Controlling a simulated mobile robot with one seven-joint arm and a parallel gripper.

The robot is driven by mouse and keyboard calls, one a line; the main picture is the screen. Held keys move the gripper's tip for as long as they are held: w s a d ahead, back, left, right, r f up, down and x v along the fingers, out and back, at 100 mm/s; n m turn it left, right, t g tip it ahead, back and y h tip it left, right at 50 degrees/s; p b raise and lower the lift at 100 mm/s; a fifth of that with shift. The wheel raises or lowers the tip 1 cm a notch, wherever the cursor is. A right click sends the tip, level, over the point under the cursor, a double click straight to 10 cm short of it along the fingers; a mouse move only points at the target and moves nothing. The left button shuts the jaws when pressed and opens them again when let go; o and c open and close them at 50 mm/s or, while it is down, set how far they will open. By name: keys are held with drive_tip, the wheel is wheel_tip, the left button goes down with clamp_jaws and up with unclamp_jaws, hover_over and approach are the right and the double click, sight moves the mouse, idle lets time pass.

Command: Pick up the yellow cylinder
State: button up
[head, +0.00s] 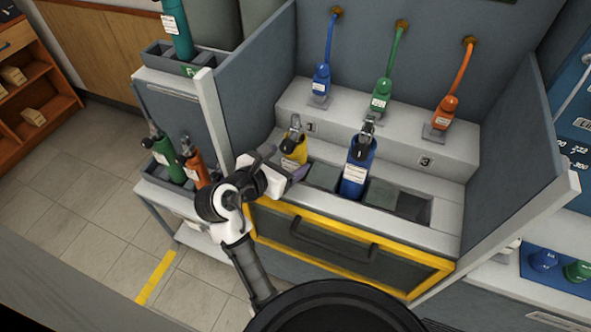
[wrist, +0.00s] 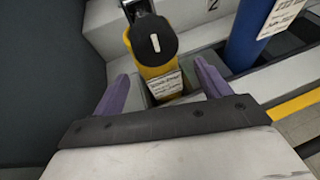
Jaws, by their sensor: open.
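The yellow cylinder (head: 293,151) stands in the left end of the bench's row of slots. It has a black top, a metal valve and a white label. In the wrist view the yellow cylinder (wrist: 160,75) is straight ahead, between and just beyond my two purple fingers. My gripper (head: 283,172) is open at its front side; it also shows in the wrist view (wrist: 162,85). The fingers are apart and nothing is held. The lower part of the yellow cylinder is hidden in its slot and partly behind my gripper in the head view.
A blue cylinder (head: 356,168) stands to the right in the same row, with empty slots around it. Blue (head: 321,82), green (head: 381,94) and orange (head: 445,112) hose connectors sit on the ledge behind. A grey side panel (head: 250,85) stands close on the left.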

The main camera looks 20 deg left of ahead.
sight(288, 158)
drive_tip(key=x, duration=0.5)
drive_tip(key=shift+a+f+p, duration=0.1)
drive_tip(key=shift+f+p, duration=0.05)
drive_tip(key=shift+p, duration=0.25)
drive_tip(key=shift+c, duration=0.4)
drive_tip(key=c, duration=1.2)
